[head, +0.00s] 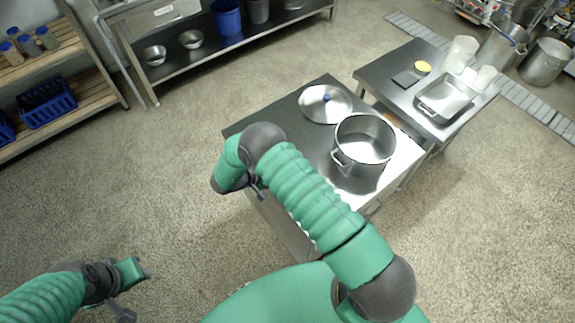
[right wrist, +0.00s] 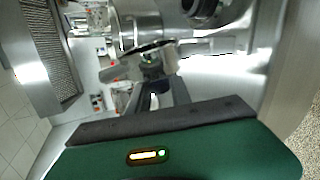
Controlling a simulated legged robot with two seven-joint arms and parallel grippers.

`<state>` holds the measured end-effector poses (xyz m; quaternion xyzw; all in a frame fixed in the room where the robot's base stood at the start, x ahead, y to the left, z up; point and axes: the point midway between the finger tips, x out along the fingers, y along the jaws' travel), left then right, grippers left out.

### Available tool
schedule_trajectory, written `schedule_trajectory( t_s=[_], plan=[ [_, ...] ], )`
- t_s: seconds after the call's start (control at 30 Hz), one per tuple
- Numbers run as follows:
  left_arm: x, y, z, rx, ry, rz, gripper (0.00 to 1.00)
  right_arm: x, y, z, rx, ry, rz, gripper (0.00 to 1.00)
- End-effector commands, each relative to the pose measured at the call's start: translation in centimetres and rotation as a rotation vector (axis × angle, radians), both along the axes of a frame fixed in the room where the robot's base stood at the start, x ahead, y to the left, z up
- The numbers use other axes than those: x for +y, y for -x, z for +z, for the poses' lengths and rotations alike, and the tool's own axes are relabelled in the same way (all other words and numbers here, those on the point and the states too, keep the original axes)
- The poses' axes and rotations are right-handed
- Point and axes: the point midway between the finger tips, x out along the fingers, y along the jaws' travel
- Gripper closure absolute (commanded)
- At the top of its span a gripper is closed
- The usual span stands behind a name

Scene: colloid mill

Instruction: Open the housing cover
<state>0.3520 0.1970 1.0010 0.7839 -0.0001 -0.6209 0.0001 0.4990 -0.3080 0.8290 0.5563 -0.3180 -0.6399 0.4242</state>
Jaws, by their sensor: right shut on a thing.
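In the right wrist view, a shiny metal machine (right wrist: 140,28) with round and cylindrical parts fills the top. My right gripper (right wrist: 152,78) reaches up to it and is shut on a small metal part (right wrist: 120,70) at its lower side. I cannot tell whether this part belongs to the housing cover, nor how far the cover stands open. My left gripper (head: 136,291) is open and empty over the floor at the lower left.
A steel table (head: 318,150) holds a large pot (head: 364,146) and a round lid (head: 325,103). A second table (head: 400,70) behind it bears a metal pan (head: 446,98). Shelves (head: 60,60) stand at the left. Floor between is clear.

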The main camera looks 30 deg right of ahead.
Motion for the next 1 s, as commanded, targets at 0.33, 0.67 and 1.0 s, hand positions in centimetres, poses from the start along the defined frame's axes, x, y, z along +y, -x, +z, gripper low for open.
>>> schedule_trajectory(
  t_s=[0.33,0.67,1.0],
  plan=[
    [0.0,0.0,-0.1,0.0,0.0,0.0,0.64,0.2,0.0,-0.3,0.003,-0.008,0.002,1.0],
    [0.0,0.0,0.0,0.0,0.0,0.0,0.64,0.1,0.1,-0.1,0.003,-0.004,0.001,0.53],
    [0.0,0.0,-0.5,0.0,0.0,0.0,0.64,2.1,0.0,0.7,0.002,-0.004,0.001,0.53]
  ],
)
